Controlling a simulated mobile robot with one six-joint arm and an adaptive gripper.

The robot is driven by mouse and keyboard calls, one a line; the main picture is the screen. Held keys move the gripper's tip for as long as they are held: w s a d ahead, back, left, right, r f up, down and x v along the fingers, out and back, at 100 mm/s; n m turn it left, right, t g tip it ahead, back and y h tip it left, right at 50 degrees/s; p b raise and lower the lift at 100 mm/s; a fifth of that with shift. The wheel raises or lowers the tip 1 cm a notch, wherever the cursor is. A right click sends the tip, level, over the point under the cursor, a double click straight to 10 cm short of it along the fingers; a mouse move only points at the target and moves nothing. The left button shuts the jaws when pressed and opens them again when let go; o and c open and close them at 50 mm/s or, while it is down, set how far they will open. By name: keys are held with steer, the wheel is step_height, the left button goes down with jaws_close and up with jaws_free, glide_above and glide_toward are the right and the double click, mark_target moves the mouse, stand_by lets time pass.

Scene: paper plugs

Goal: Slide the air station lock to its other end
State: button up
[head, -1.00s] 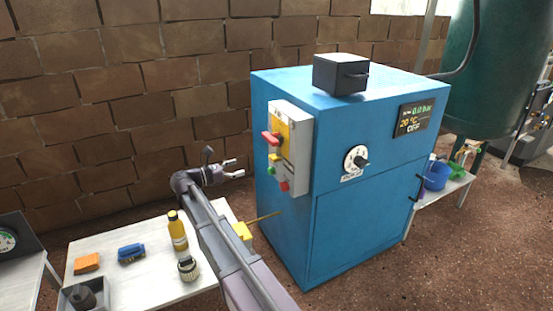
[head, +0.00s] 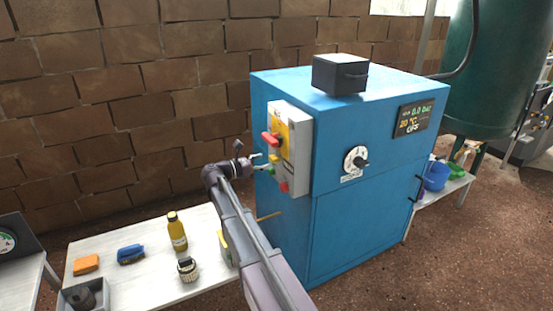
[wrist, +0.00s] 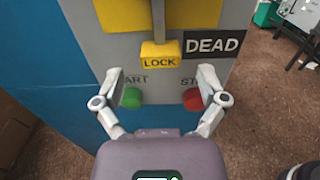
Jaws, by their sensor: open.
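The yellow lock (wrist: 160,56), marked LOCK, sits on the grey control panel of the blue air station (head: 360,225). In the wrist view it is at the lower end of a grey vertical bar, above the green START button (wrist: 131,97) and the red button (wrist: 193,99). In the head view the lock (head: 274,159) shows small, below a red handle (head: 270,139). My gripper (wrist: 160,80) is open, with its fingers apart on either side below the lock. Nothing is between the fingers. In the head view my gripper (head: 262,162) is close to the panel's left side.
A black DEAD label (wrist: 211,46) is right of the lock. A white table (head: 130,285) at the lower left holds a yellow bottle (head: 177,232), a blue brush (head: 131,254) and an orange block (head: 86,264). A black box (head: 340,74) stands on the station.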

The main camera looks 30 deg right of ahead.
mark_target(270, 159)
steer(key=shift+d, duration=1.9)
